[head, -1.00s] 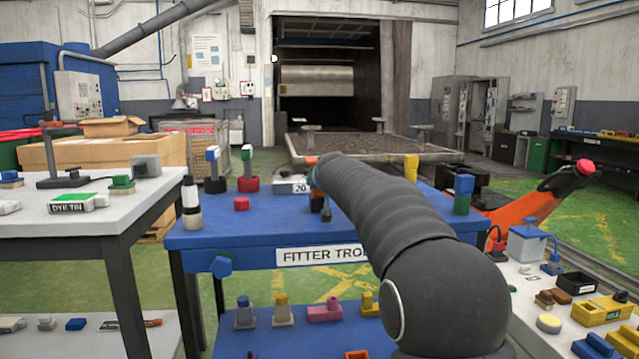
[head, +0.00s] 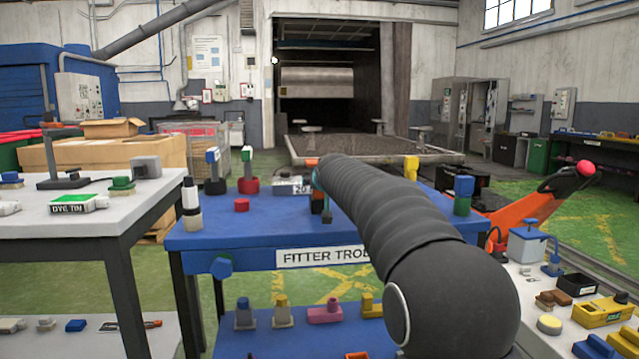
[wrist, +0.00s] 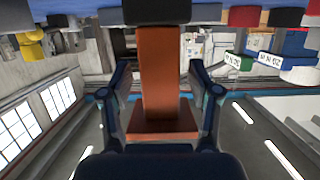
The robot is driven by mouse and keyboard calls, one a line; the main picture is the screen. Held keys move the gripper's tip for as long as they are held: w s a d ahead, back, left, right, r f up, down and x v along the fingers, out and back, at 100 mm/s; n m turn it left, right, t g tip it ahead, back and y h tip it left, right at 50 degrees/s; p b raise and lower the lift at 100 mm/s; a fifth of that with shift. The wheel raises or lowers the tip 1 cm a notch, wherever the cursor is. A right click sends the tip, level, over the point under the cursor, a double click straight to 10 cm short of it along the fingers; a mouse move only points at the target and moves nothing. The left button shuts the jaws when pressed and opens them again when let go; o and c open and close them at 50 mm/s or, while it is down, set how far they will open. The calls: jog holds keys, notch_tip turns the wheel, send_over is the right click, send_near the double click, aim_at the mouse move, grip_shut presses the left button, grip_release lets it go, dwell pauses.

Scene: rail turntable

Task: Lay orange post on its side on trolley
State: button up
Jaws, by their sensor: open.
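The orange post (wrist: 165,75) fills the middle of the wrist view, which is upside down. It has a wider orange block at one end and a dark block at the trolley end, and it looks upright. My gripper (wrist: 160,88) is open, with one finger on each side of the post and visible gaps. In the head view, a little of the post (head: 316,205) shows beyond my arm, mostly hidden. The blue trolley (head: 255,232), labelled FITTER TRO…, lies beneath. I cannot tell whether the post's dark end touches the trolley top.
The front left of the trolley top is fairly clear.

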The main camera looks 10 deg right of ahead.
jog(key=b+v, duration=0.1)
jog(key=v, duration=1)
jog(key=shift+s, duration=0.15)
jog(key=s+d+f+g, duration=0.1)
jog(key=s+f+g, duration=0.2)
jog(key=s+f, duration=0.6)
jog(key=s+d+f+g, duration=0.1)
jog(key=s+f+g, duration=0.2)
jog(key=s+f, duration=0.6)
jog(key=s+f+g, duration=0.3)
jog(key=s+f, duration=0.7)
jog(key=s, duration=1.4)
jog(key=shift+s+d, duration=0.25)
jog(key=shift+d, duration=0.15)
jog(key=shift+f, duration=0.1)
jog(key=shift+c, duration=0.2)
